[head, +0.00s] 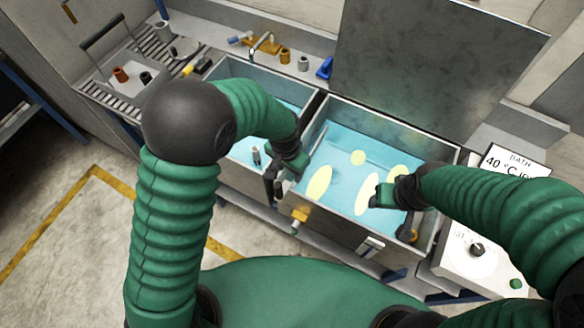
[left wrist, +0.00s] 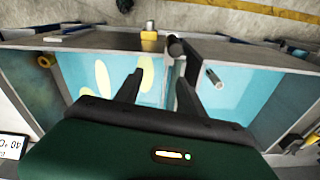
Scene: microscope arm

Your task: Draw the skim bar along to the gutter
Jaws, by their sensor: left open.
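A thin grey bar (head: 318,142), which looks like the skim bar, lies along the left side of the right-hand basin (head: 437,180). In the left wrist view a pale strip (left wrist: 176,72), perhaps the same bar, shows between my fingers. My left gripper (head: 280,182) is open over the wall between the two basins; its two dark fingers (left wrist: 158,88) stand apart in the left wrist view. My right gripper (head: 380,194) hangs over the right-hand basin, its jaws too small to judge. Pale yellow patches (head: 319,183) float on the blue liquid. I cannot pick out the gutter for certain.
The left-hand basin (head: 216,140) holds blue liquid and a small upright grey cylinder (head: 256,156). A raised metal lid (head: 430,75) stands behind the right-hand basin. A display (head: 510,165) reading 40 °C and a knob box (head: 470,252) stand to the right.

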